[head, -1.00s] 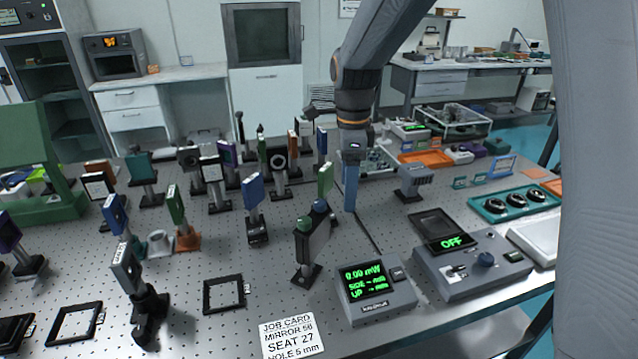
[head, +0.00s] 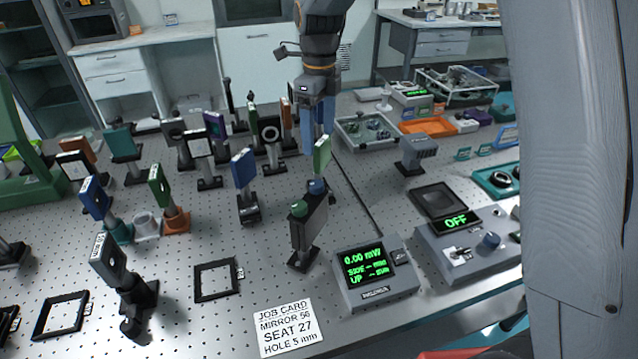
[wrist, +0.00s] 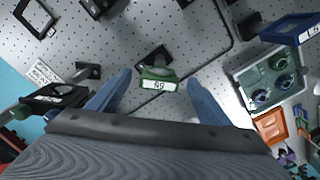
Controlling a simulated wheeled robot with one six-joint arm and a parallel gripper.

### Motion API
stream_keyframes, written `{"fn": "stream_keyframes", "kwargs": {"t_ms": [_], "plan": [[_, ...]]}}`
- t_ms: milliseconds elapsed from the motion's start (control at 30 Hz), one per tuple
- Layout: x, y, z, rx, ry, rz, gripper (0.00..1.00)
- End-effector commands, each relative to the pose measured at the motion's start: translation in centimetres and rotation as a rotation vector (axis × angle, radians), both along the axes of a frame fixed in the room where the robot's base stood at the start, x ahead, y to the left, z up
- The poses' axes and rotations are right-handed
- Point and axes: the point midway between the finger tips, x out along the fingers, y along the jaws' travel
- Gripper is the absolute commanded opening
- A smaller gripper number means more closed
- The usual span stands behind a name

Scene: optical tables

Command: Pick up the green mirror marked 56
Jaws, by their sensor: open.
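The green mirror (head: 322,154) stands upright on a post behind a dark two-knob mount in the head view. In the wrist view the green mirror (wrist: 158,74) sits between my fingertips, with a white label that looks like an upside-down 56. My gripper (head: 318,130) is just behind and above it in the head view. In the wrist view my gripper (wrist: 159,78) has its blue fingers spread, one on each side of the mirror, with gaps visible. It holds nothing. Another green mirror (head: 158,186) stands farther left; its marking is not readable.
The dark two-knob mount (head: 309,228) stands close in front. A power meter (head: 375,280) and a control box (head: 468,245) are at right. A job card (head: 288,327) lies at the front. Several mounted optics crowd the left, including a blue one (head: 243,170). A tray (wrist: 272,80) lies right.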

Motion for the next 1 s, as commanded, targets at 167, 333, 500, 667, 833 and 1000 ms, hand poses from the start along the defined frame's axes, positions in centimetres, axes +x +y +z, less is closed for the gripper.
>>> {"fn": "stream_keyframes", "kwargs": {"t_ms": [167, 333, 500, 667, 833, 1000], "plan": [[-0.1, -0.1, -1.8, 0.0, 0.001, -0.001, 0.72], [-0.3, -0.3, -3.7, -0.002, 0.005, -0.002, 0.72], [-0.3, -0.4, -6.1, -0.001, 0.003, -0.002, 0.72], [-0.2, -0.4, -7.0, 0.0, 0.0, -0.003, 0.72], [-0.2, -0.4, -7.1, 0.0, 0.0, -0.002, 0.72], [-0.2, -0.4, -7.0, 0.0, 0.0, -0.002, 0.48]]}}
